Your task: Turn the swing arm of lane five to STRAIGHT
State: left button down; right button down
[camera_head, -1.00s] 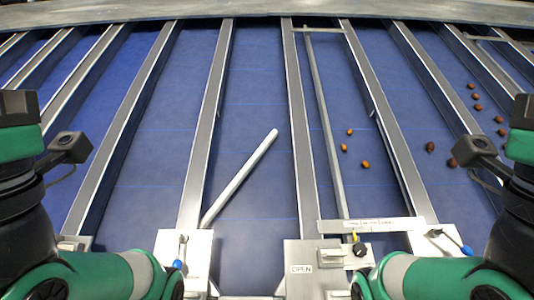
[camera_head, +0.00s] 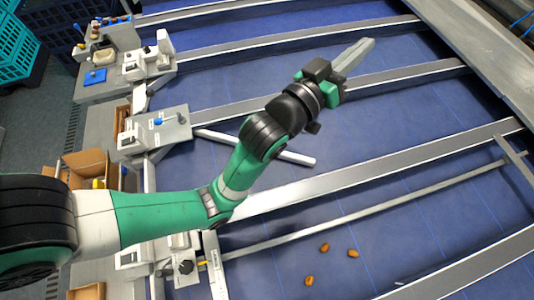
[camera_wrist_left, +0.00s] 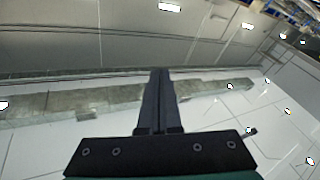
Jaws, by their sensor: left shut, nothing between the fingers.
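A pale swing arm (camera_head: 285,153) lies slanted across a blue lane in the head view, its free end toward the lower right. My left forearm hides part of its middle. A plate with a blue-knobbed lever (camera_head: 160,121) stands at that lane's near end. A long thin bar (camera_head: 400,205) runs lengthwise along the neighbouring lane. No lane number is readable, so I cannot tell which lane is five. My left gripper (camera_head: 357,54) is shut and empty, held out beyond the swing arm, apart from it. Its shut fingers show in the left wrist view (camera_wrist_left: 158,100). My right gripper is not seen.
Metal rails (camera_head: 375,168) divide the lanes. Several dates (camera_head: 324,247) lie on the belt at the bottom. A black-knobbed control (camera_head: 185,266) stands at lower left. Cardboard boxes (camera_head: 88,166) and teal crates (camera_head: 85,20) are at left.

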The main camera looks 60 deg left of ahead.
pick_arm(q)
jog(key=s+a+f+n+g+y+p, duration=0.1)
jog(key=s+a+f+g, duration=0.15)
jog(key=f, duration=0.75)
jog(key=s+a+f+g+p, duration=0.1)
jog(key=s+a+f+g, duration=0.2)
jog(key=f, duration=0.8)
jog(key=s+a+f+n+g+y+p, duration=0.1)
jog(key=s+a+f+g, duration=0.2)
jog(key=f, duration=0.7)
jog(key=s+f+g+p, duration=0.1)
jog(key=s+f+g, duration=0.3)
jog(key=s+f, duration=0.9)
jog(key=x, duration=0.4)
jog(key=b+x, duration=0.1)
jog(key=x, duration=0.3)
jog(key=shift+w+a, duration=0.2)
jog(key=shift+a, duration=0.3)
